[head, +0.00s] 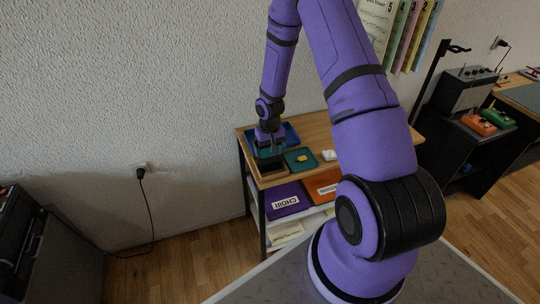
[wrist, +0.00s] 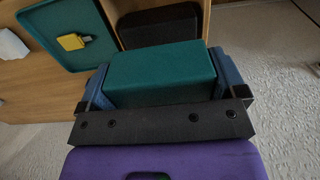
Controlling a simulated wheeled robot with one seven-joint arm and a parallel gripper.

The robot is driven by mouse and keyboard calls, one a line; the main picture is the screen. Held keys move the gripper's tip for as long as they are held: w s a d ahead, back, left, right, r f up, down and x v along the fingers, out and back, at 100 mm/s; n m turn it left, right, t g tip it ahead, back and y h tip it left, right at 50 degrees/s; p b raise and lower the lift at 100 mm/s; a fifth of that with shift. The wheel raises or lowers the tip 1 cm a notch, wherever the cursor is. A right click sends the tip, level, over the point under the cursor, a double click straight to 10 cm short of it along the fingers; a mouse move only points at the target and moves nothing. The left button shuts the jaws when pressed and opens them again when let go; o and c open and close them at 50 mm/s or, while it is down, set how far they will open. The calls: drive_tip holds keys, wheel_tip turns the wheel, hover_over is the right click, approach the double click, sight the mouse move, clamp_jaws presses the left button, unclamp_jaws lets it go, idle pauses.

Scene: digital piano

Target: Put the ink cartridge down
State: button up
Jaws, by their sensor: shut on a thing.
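My gripper (head: 270,149) is over the left part of a wooden-topped shelf unit, by the wall. In the wrist view, it is shut on a teal block (wrist: 160,73), which I take to be the ink cartridge. The block sits between the two blue-grey fingers, and its far end points away from the wrist. A dark, rounded-corner surface (wrist: 158,24) shows just beyond the block.
A brown open box (head: 271,168) stands below the gripper, with a blue tray (head: 291,131) behind. A teal tray (head: 291,165) holds a small yellow thing (head: 301,158). A white object (head: 329,155) lies to its right. Purple and orange folders fill the shelf below.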

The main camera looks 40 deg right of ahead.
sight(270, 154)
wheel_tip(270, 154, down, 3)
drive_tip(key=shift+s+r, duration=0.1)
drive_tip(key=shift+f, duration=0.3)
drive_tip(key=shift+c, duration=0.7)
drive_tip(key=o, duration=0.8)
